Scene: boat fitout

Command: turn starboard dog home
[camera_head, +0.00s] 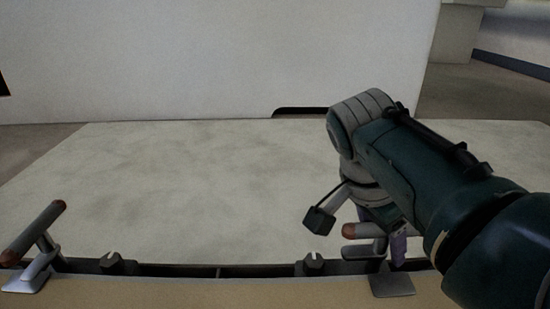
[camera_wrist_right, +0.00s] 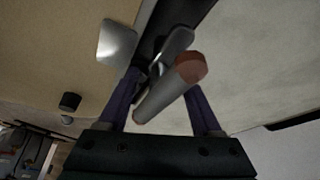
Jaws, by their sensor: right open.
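The starboard dog (camera_head: 360,231) is a grey handle with a reddish-brown tip at the right of the head view, on the near edge of a pale panel. In the right wrist view the dog (camera_wrist_right: 165,92) points toward the camera, its tip nearest. My right gripper (camera_head: 382,246) is over it from above, partly hidden by its own arm. In the wrist view my right gripper (camera_wrist_right: 162,92) is open, its purple fingers on either side of the handle. I cannot tell whether they touch it. My left gripper is out of view.
A matching dog (camera_head: 35,240) stands tilted at the left end of the edge. Small grey notched brackets (camera_head: 111,262) (camera_head: 313,263) sit along the dark gap between. The pale panel (camera_head: 180,190) is bare. A white wall (camera_head: 200,60) rises behind it.

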